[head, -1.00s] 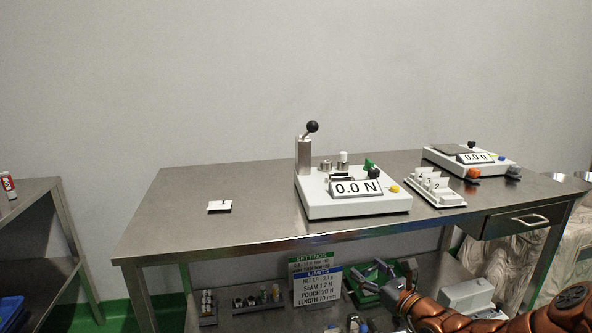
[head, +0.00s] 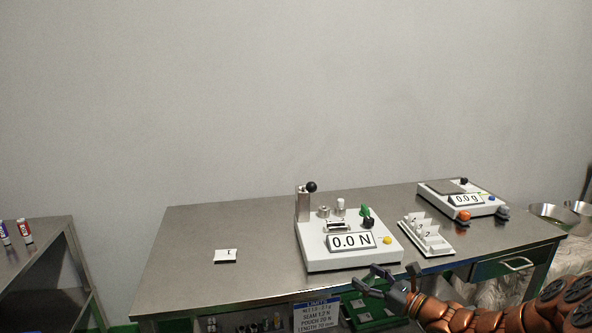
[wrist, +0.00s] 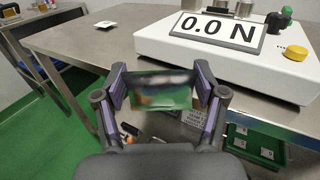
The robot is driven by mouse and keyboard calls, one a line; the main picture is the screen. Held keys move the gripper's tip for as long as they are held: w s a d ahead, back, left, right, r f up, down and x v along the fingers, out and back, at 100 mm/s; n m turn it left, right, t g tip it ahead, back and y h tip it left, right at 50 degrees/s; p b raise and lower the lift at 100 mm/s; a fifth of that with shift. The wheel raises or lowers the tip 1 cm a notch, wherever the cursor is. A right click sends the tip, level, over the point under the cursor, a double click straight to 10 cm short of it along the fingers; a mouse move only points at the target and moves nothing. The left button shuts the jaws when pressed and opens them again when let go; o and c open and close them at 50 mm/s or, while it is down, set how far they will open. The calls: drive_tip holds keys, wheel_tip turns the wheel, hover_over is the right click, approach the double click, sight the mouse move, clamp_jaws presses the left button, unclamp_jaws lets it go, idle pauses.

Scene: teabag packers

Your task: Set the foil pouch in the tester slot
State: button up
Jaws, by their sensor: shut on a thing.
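My gripper (head: 371,284) is at the front edge of the steel bench, just in front of the tester. In the wrist view, my gripper (wrist: 162,93) is shut on the foil pouch (wrist: 160,94), a shiny, mirror-like flat piece held between the two fingers. I cannot make the pouch out in the head view. The white tester (head: 320,262) stands on the bench with a display reading 0.0 N, a black-knobbed lever, a green knob and a yellow button. It also shows in the wrist view (wrist: 200,62). Its slot is too small to tell clearly.
A numbered card (head: 225,256) lies left on the bench (head: 190,235). Right of the tester are a white rack (head: 441,250) with numbered cards and a scale (head: 440,198) reading 0.0 g. A green tray (wrist: 262,150) sits below. The bench's left part is mostly clear.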

sight(368, 275)
drive_tip(key=shift+n+g+y, duration=0.9)
drive_tip(key=r+p, duration=0.2)
drive_tip(key=p, duration=0.1)
drive_tip(key=r+p, duration=0.2)
drive_tip(key=p, duration=0.1)
drive_tip(key=r+p, duration=0.3)
drive_tip(key=shift+s+a, duration=0.15)
drive_tip(key=shift+s, duration=0.2)
drive_tip(key=p, duration=0.1)
drive_tip(key=r+g+p, duration=0.1)
drive_tip(key=p, duration=0.1)
drive_tip(key=shift+s+a+r+n+y, duration=0.1)
drive_tip(key=shift+s+r+n+y, duration=0.1)
drive_tip(key=shift+s+n+y, duration=0.15)
